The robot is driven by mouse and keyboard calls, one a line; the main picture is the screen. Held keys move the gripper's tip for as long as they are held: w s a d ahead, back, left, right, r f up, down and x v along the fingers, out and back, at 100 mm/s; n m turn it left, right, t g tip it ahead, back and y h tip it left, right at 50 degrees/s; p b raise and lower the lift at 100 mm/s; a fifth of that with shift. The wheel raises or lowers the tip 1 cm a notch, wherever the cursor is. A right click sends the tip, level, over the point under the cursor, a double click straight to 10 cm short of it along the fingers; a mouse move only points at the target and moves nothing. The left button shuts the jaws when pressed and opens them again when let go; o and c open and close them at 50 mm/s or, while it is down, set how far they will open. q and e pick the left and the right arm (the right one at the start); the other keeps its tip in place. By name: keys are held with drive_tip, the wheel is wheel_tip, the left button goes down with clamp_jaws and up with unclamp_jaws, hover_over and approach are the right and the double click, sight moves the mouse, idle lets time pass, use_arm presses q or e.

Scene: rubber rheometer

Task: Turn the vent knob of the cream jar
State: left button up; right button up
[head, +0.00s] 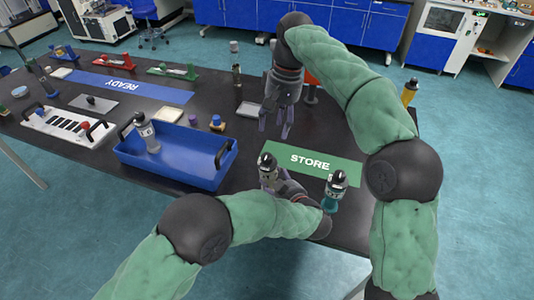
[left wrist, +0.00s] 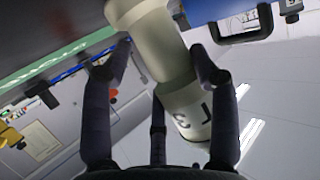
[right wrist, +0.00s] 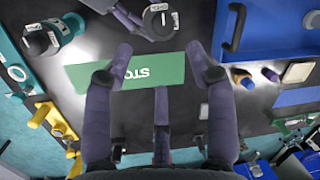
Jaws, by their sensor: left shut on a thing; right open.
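The cream jar (head: 267,172) with a black top stands at the near edge of the green STORE mat, in the fingers of my left gripper (head: 276,184). In the left wrist view the cream jar (left wrist: 168,55) fills the space between the shut fingers (left wrist: 160,70). In the right wrist view the jar's round black knob (right wrist: 158,20) shows from above at the top. My right gripper (head: 275,125) is open and empty, pointing down beyond the jar. In the right wrist view its fingers (right wrist: 165,65) are apart over the mat, clear of the knob.
A teal jar (head: 333,196) stands right of the cream jar. A blue tray (head: 185,175) with a pale jar (head: 149,138) is at the left.

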sight(267, 156)
drive_tip(key=f+n, duration=0.3)
drive_tip(key=n, duration=0.2)
drive_tip(key=s+a+f+n+t+h, duration=0.1)
drive_tip(key=f+n, duration=0.3)
drive_tip(key=n, duration=0.2)
drive_tip(key=a+f+n, duration=0.1)
drive_tip(key=f+n, duration=0.2)
drive_tip(key=n, duration=0.3)
drive_tip(key=shift+s+a+f+h, duration=0.15)
drive_tip(key=shift+s+h, duration=0.1)
drive_tip(key=shift+h, duration=0.05)
clamp_jaws()
